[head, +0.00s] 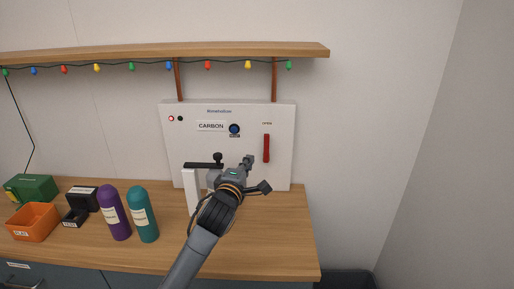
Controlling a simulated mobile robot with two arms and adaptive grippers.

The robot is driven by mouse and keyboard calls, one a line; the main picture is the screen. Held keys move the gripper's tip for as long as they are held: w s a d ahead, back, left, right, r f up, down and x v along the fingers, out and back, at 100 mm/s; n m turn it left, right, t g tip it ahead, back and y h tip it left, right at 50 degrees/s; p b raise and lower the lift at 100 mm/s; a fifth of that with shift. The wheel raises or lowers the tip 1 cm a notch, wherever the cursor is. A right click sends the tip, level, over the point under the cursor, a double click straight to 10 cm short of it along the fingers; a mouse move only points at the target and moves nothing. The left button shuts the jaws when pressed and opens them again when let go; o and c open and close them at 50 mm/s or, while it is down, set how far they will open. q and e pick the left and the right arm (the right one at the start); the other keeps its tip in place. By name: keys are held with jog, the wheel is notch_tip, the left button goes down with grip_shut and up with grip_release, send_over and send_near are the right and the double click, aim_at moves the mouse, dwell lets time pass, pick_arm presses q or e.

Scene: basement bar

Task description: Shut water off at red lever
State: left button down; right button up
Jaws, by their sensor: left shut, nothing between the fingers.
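The red lever (266,148) is on the right side of a white panel (284,174) against the back wall. It points straight up and down, with a small label above it. My left gripper (250,159) is in front of the panel, a little left of the lever's lower end. It is shut and empty, and a gap to the lever shows in the picture. Whether it touches the panel cannot be told. My right gripper is not in view.
A black-topped tap fitting (203,164) on a white post stands just left of my gripper. A teal bottle (142,214), a purple bottle (114,212) and an orange bin (34,222) stand left on the wooden counter (285,240). A shelf (160,52) with lights runs above. The counter's right end is clear.

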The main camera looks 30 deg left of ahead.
aim_at(266, 149)
pick_arm(q)
jog(key=p+x, duration=0.2)
jog(key=x, duration=0.7)
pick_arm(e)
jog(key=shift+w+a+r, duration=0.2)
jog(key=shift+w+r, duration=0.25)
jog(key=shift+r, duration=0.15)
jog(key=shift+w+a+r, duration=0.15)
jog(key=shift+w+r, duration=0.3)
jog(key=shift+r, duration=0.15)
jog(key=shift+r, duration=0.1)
pick_arm(q)
jog(key=shift+w+d+r+m+p, duration=0.1)
jog(key=shift+m+p, duration=0.2)
jog(key=shift+p, duration=0.05)
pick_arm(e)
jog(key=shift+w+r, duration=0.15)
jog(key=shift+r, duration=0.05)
